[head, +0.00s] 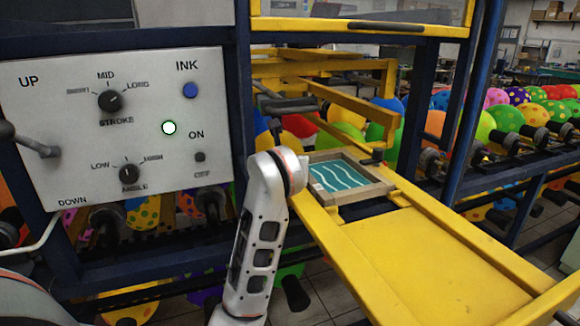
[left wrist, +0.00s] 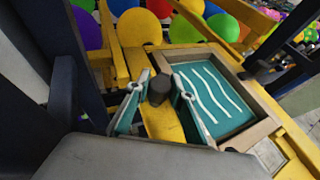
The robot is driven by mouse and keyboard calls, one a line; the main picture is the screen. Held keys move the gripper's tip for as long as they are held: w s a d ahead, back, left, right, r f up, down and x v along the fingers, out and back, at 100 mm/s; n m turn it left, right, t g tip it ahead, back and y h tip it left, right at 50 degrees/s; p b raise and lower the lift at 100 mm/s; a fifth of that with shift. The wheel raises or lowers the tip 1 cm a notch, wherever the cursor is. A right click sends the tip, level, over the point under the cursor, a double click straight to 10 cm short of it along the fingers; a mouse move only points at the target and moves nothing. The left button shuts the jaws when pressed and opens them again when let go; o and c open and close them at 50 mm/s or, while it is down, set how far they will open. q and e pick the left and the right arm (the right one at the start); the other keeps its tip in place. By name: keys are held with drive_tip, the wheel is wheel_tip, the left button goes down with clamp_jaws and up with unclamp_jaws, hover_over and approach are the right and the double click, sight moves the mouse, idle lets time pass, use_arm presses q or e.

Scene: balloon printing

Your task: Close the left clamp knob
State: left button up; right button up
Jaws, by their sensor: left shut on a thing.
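The left clamp knob (left wrist: 159,87) is a dark, faceted knob at the left edge of the screen frame in the left wrist view. My left gripper (left wrist: 160,92) has its two teal-lined fingers on either side of it and is shut on it. In the head view my silver arm link covers the knob and the fingers. The wooden screen frame (head: 376,191), with a teal screen (head: 340,175) and white wavy lines, lies on the yellow printing bed; it also shows in the left wrist view (left wrist: 256,134). My right gripper is in neither view.
A control panel (head: 60,110) with dials, a blue ink button and a lever stands at the left. The yellow bed (head: 430,265) is bare in front of the frame. A dark clamp (head: 372,156) stands at the frame's far right side. Colourful balloons (head: 440,100) are behind.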

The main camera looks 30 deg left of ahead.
use_arm(q)
drive_tip(key=o, duration=1.1)
drive_tip(key=shift+o, duration=0.2)
drive_tip(key=v, duration=1.2)
